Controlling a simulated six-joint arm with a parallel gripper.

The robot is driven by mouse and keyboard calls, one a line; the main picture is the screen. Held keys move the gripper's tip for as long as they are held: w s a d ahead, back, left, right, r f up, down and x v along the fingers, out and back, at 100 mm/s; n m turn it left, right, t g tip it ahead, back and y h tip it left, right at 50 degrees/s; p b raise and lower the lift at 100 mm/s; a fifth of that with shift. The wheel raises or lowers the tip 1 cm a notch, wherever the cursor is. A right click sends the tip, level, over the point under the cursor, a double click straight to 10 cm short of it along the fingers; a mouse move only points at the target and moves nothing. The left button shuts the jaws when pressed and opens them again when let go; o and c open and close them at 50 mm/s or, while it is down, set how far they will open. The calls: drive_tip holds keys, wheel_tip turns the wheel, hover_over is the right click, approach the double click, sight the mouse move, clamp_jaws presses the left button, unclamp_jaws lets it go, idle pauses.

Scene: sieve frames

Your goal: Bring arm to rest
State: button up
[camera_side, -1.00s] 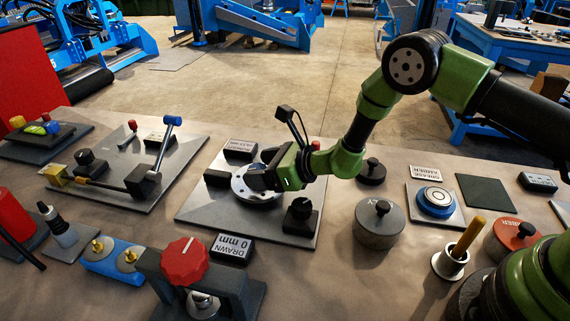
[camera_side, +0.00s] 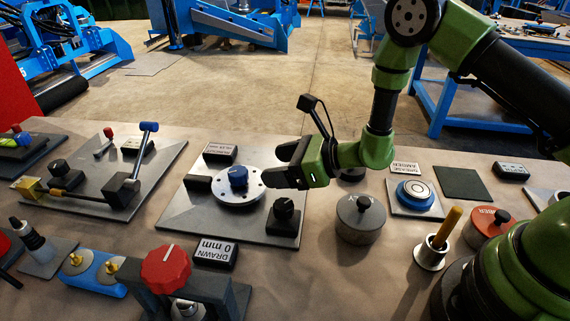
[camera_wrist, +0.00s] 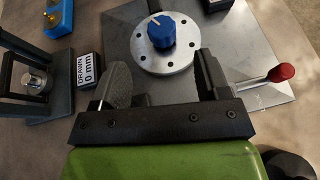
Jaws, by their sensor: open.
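My gripper (camera_side: 283,166) is open and empty, above the right part of a grey metal plate (camera_side: 180,219). A blue knob (camera_side: 238,177) with a pale pointer line stands on a round silver disc (camera_side: 238,200) on that plate, just left of my fingertips and apart from them. In the wrist view the open fingers (camera_wrist: 162,82) point toward the blue knob (camera_wrist: 161,31), with a gap between. A red-tipped lever (camera_wrist: 281,73) shows to the right there.
A black knob (camera_side: 284,208) stands on the plate's near right corner. A lidded grey pot (camera_side: 361,219), a blue round piece (camera_side: 415,194) and a yellow-handled tool in a cup (camera_side: 446,228) lie to the right. A red-knobbed press (camera_side: 166,268) stands in front.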

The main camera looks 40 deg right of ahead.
drive_tip(key=s+a+r+n+g+y, duration=0.2)
drive_tip(key=s+r+n+g, duration=0.2)
drive_tip(key=s+r+n, duration=0.4)
drive_tip(key=s+a+r+n+g+y, duration=0.25)
drive_tip(key=r+n, duration=0.35)
drive_tip(key=r, duration=0.5)
drive_tip(key=s+d+r+n+t+h, duration=0.3)
drive_tip(key=s+d+r+n+h, duration=0.1)
drive_tip(key=s+d+n+h, duration=0.6)
drive_tip(key=s+d, duration=0.2)
drive_tip(key=s, duration=0.1)
drive_tip(key=shift+s+d+r+n, duration=0.15)
drive_tip(key=shift+s+d+n, duration=0.15)
drive_tip(key=shift+s+d, duration=0.05)
drive_tip(key=shift+h, duration=0.25)
